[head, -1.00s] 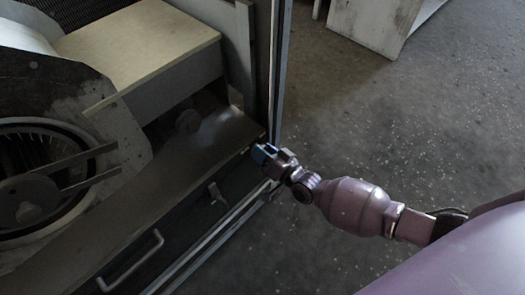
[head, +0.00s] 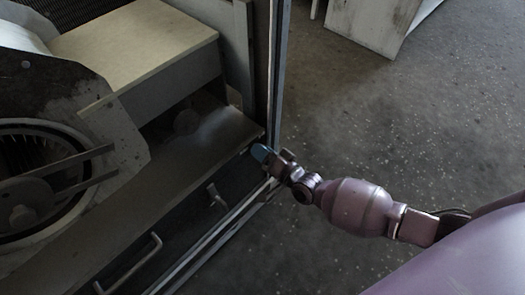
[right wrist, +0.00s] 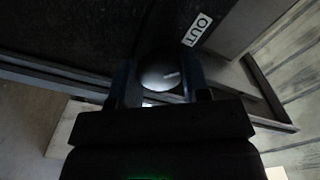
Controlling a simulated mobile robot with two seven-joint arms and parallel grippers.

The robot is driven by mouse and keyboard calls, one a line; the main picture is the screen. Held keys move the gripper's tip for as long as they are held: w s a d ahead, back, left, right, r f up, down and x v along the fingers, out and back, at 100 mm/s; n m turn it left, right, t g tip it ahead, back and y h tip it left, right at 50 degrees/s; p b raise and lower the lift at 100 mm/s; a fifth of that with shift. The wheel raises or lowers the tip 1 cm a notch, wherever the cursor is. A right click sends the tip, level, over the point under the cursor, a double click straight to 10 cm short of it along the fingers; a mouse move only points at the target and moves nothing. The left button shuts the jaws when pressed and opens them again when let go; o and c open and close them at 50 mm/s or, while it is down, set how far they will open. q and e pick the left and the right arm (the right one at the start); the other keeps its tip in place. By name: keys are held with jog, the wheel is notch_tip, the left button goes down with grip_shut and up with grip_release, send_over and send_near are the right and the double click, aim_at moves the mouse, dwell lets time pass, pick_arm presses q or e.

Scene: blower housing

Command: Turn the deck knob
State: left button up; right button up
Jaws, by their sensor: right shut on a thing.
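The knob (right wrist: 160,76) shows in the right wrist view as a round, pale grey face with a short white mark pointing to the right. It sits between the two fingers of my right gripper (right wrist: 158,84), which is shut on it. In the head view my right gripper (head: 262,153), with blue fingertips, is at the front right corner of the blower housing (head: 195,145), by the upright post. There the fingers and the corner hide the knob. A white "OUT" label (right wrist: 197,29) is on the dark panel beside the knob. My left gripper is not in view.
A wheel in a round opening (head: 40,190) is at the left of the housing. A metal post (head: 279,75) rises just behind my right gripper. The floor (head: 400,130) to the right is clear.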

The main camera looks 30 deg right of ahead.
jog(key=o, duration=0.9)
jog(key=shift+o, duration=0.2)
jog(key=shift+s, duration=0.1)
jog(key=p+v, duration=0.2)
jog(key=v, duration=0.8)
jog(key=shift+s, duration=0.3)
jog(key=shift+d, duration=0.15)
